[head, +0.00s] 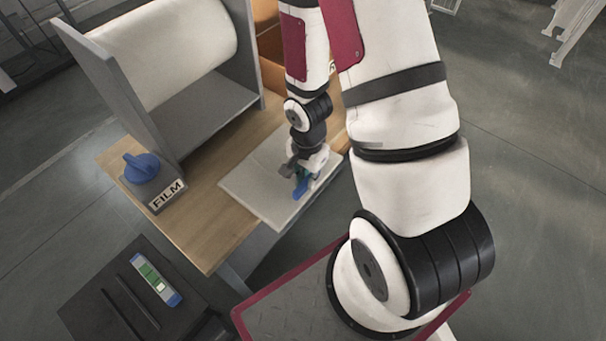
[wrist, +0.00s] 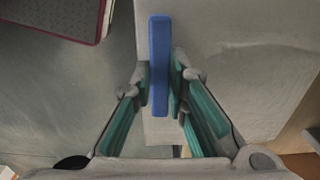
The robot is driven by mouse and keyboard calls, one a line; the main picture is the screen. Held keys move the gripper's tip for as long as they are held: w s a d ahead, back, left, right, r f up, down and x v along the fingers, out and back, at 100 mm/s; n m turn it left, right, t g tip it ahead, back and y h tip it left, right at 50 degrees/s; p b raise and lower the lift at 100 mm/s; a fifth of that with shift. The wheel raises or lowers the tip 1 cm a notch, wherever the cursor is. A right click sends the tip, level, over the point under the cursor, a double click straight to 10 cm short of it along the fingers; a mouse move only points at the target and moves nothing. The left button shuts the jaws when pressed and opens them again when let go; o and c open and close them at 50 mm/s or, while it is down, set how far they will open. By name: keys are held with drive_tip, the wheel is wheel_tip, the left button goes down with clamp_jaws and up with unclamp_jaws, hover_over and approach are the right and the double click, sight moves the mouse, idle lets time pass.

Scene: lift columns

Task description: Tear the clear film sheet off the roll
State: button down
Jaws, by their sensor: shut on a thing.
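A wide white roll (head: 165,45), which looks like the film roll, lies in a grey holder (head: 205,112) at the upper left in the head view. A sign reading FILM (head: 167,196) stands on the table in front of it. I cannot make out a clear sheet hanging from the roll. My gripper (head: 302,182) is low over the front edge of a pale grey board. In the wrist view, its green-padded fingers (wrist: 165,90) are shut on a narrow blue bar (wrist: 160,30). The bar overlaps the board's edge; I cannot tell whether they touch.
The pale grey board (head: 262,203) lies on a wooden table (head: 205,225). A blue knob-like object (head: 141,167) sits beside the sign. A dark stand (head: 95,300) at the lower left carries a blue-and-white device (head: 155,279). An orange bin (head: 270,45) is behind my arm.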

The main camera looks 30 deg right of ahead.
drive_tip(key=shift+s+d+r+p, duration=0.15)
drive_tip(key=shift+s+p, duration=0.1)
drive_tip(key=shift+s, duration=0.25)
drive_tip(key=shift+s+d+f+p, duration=0.1)
drive_tip(key=shift+s+d+p, duration=0.15)
drive_tip(key=shift+s, duration=0.25)
drive_tip(key=shift+s+d+r+p, duration=0.1)
drive_tip(key=shift+s+p, duration=0.15)
drive_tip(key=shift+s, duration=0.25)
drive_tip(key=shift+s+d+p, duration=0.25)
drive_tip(key=shift+s+p, duration=0.5)
drive_tip(key=shift+p, duration=0.05)
drive_tip(key=shift+s+d+p, duration=0.25)
drive_tip(key=shift+s+p, duration=0.5)
drive_tip(key=shift+s, duration=0.05)
drive_tip(key=shift+s+d+p, duration=0.25)
drive_tip(key=shift+s+p, duration=0.5)
drive_tip(key=shift+p, duration=0.05)
wheel_tip(320, 180, up, 8)
drive_tip(key=s+p, duration=0.2)
drive_tip(key=p, duration=0.4)
drive_tip(key=shift+d, duration=0.3)
drive_tip(key=shift+w, duration=0.15)
